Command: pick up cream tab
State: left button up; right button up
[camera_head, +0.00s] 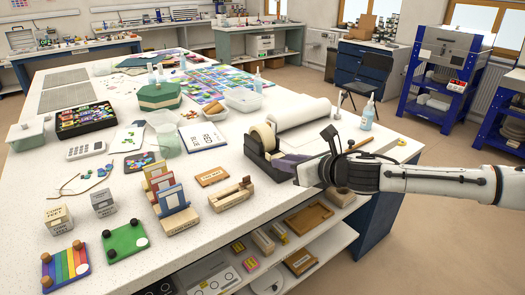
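I cannot single out the cream tab for certain. A pale round piece (142,242) lies at the edge of a green square tile (122,239), and another pale round piece (82,269) lies on a rainbow-striped tile (62,267), both at the front left of the white table. My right gripper (303,171) comes in from the right and hangs over the table's right edge, beside a black tape dispenser (262,155). Its fingers are seen edge-on, so their opening and any held thing are unclear. My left gripper is not in view.
Upright coloured panels in wooden stands (179,222) and a wooden holder (232,194) stand at the front middle of the table. A white paper roll (300,113) and a spray bottle (367,115) are behind my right gripper. An open shelf (322,243) runs below the table's edge.

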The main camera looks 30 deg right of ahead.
aim_at(269, 155)
jog(key=shift+d+r+p+x, duration=0.15)
jog(key=shift+d+x, duration=0.1)
jog(key=shift+x, duration=1.5)
jog(key=shift+d+r+p+x, duration=0.15)
jog(key=shift+d+x, duration=0.1)
jog(key=shift+x, duration=1.45)
jog(key=shift+d+f+p+x, duration=0.15)
jog(key=shift+d+x, duration=0.15)
jog(key=shift+x, duration=1.45)
jog(key=shift+w+r, duration=0.1)
jog(key=shift+w, duration=0.05)
grip_shut()
